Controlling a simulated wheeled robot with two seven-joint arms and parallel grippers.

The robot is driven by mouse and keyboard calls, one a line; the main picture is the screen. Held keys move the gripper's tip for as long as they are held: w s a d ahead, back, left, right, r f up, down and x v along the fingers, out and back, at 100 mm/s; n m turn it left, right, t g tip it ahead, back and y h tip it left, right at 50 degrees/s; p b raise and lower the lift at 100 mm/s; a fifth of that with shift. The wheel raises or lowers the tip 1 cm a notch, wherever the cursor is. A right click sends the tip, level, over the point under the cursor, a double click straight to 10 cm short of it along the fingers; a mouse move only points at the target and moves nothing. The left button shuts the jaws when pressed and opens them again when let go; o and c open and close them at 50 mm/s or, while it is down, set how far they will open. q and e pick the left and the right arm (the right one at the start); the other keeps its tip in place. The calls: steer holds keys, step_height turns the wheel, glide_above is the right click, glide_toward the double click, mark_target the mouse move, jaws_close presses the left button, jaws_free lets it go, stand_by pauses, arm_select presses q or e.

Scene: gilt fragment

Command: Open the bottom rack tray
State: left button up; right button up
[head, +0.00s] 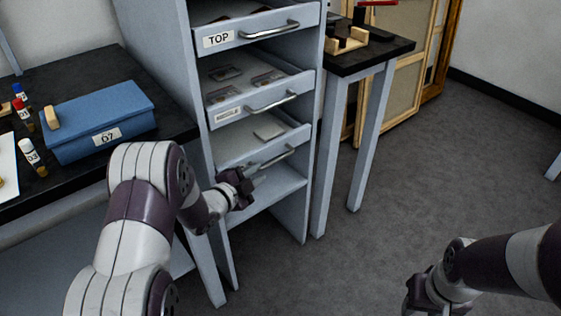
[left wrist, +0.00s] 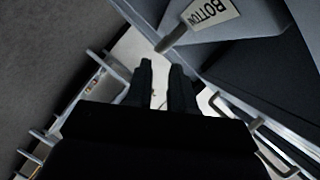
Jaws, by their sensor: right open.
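The grey rack holds three trays. The bottom tray (head: 235,153) is the lowest, with a flat pale item (head: 268,131) in it and a metal bar handle (head: 280,157) on its front. Its "BOTTOM" label (left wrist: 208,14) shows in the left wrist view. My left gripper (head: 257,171) is at the left end of that handle. My right gripper (head: 412,294) is open and empty, low at the right, away from the rack.
The top tray (head: 260,35) and middle tray (head: 222,111) sit above, both with handles. A dark bench with a blue box (head: 98,120) and small bottles stands left. A dark-topped table (head: 375,55) stands right of the rack. The floor (head: 430,170) in front is clear.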

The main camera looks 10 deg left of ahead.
mark_target(269, 165)
arm_select(q)
steer(key=b+x, duration=0.2)
steer(key=x, duration=0.6)
steer(key=shift+w+d+f, duration=0.1)
steer(key=shift+w+f, duration=0.1)
steer(key=shift+w, duration=0.05)
jaws_close()
arm_select(e)
step_height(269, 165, down, 3)
steer(key=shift+w+r, duration=0.1)
